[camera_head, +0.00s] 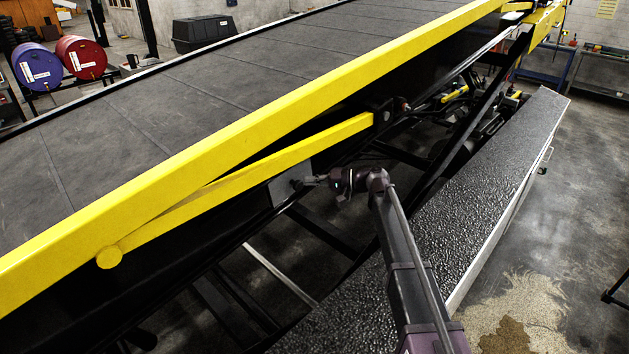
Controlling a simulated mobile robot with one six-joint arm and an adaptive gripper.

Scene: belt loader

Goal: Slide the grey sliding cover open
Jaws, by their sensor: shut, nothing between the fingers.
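The yellow bar and my gripper may hide part of the cover's edges.
The lower yellow bar (240,187) slants closely above the cover, under the long yellow rail (300,98) beside the belt (200,95). Dark frame beams lie below. A textured black deck (465,195) runs along the right, with open floor beyond.

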